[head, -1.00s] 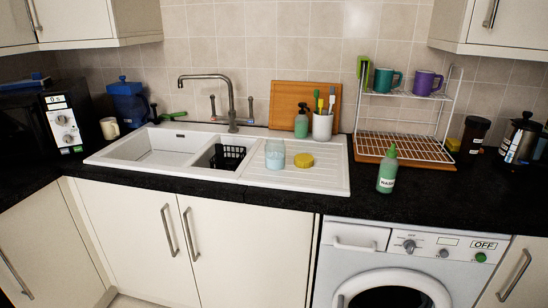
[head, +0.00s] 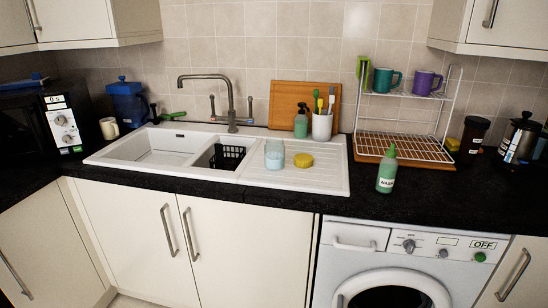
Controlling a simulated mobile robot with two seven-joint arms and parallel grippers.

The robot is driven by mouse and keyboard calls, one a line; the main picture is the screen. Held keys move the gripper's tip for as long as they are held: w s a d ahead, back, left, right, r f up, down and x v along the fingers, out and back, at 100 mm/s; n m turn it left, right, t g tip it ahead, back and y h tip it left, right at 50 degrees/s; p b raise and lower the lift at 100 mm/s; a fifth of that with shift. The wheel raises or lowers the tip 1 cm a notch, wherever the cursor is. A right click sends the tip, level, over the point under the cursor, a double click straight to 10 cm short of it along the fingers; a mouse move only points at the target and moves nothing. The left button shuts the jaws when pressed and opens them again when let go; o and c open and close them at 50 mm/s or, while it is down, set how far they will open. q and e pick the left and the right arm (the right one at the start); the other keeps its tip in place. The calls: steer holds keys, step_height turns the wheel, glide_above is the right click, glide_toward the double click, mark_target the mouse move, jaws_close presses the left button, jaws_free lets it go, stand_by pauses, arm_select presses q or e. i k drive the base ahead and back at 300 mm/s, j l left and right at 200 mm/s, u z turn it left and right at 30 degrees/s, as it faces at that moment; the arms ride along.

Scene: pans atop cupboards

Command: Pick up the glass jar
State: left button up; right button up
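A clear glass jar (head: 275,154) with a pale blue lower part stands upright on the white sink's ribbed drainboard (head: 325,178). It is just right of the small basin with the black basket and left of a round yellow sponge (head: 303,160), with a small gap between them. Another jar-like container, dark with a dark lid (head: 474,134), stands on the counter at the right; I cannot tell whether it is glass. Neither of my grippers shows in the head view.
A green squeeze bottle (head: 387,170) stands on the black counter, right of the drainboard. The tap (head: 230,100) rises behind the sink. A white cup of brushes (head: 322,126) and a soap dispenser (head: 301,122) stand behind the jar. A wire rack (head: 405,145) stands at right.

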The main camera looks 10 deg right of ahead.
mark_target(275, 146)
steer(key=i+j+z, duration=0.15)
steer(key=i+j, duration=0.6)
steer(key=i, duration=0.05)
